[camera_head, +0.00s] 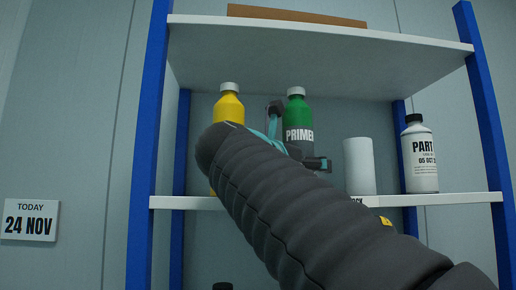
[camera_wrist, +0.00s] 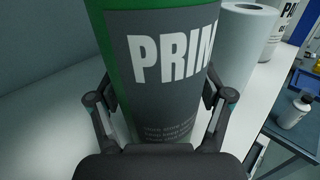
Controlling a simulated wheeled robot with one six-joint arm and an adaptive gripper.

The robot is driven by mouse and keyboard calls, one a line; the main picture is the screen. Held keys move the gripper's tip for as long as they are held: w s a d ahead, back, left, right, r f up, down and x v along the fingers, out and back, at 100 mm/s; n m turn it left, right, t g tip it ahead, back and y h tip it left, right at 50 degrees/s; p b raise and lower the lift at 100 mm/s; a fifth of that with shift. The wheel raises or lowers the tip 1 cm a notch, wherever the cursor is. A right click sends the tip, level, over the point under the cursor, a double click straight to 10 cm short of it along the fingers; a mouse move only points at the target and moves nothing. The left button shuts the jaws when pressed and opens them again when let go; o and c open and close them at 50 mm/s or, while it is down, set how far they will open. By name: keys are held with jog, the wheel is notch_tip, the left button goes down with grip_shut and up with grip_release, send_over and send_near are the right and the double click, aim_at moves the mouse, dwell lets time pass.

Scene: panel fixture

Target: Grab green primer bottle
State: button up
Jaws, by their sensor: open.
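The green primer bottle (camera_head: 298,115) stands on the middle shelf, with a white cap and a grey label reading PRIMER. In the wrist view the bottle (camera_wrist: 158,60) is very close and fills the middle of the picture. My gripper (camera_wrist: 163,98) is open, with one finger on each side of the bottle's lower part. I cannot tell whether the fingers touch it. In the head view my arm hides the bottle's base and most of my gripper (camera_head: 290,150).
A yellow bottle (camera_head: 229,106) stands left of the primer. A white roll (camera_head: 359,165) and a white bottle with a black cap (camera_head: 418,155) stand to the right. The shelf above (camera_head: 320,50) holds a brown board. Blue posts (camera_head: 147,150) flank the shelves.

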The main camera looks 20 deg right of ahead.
jog(key=c, duration=1.4)
jog(key=shift+r, duration=0.1)
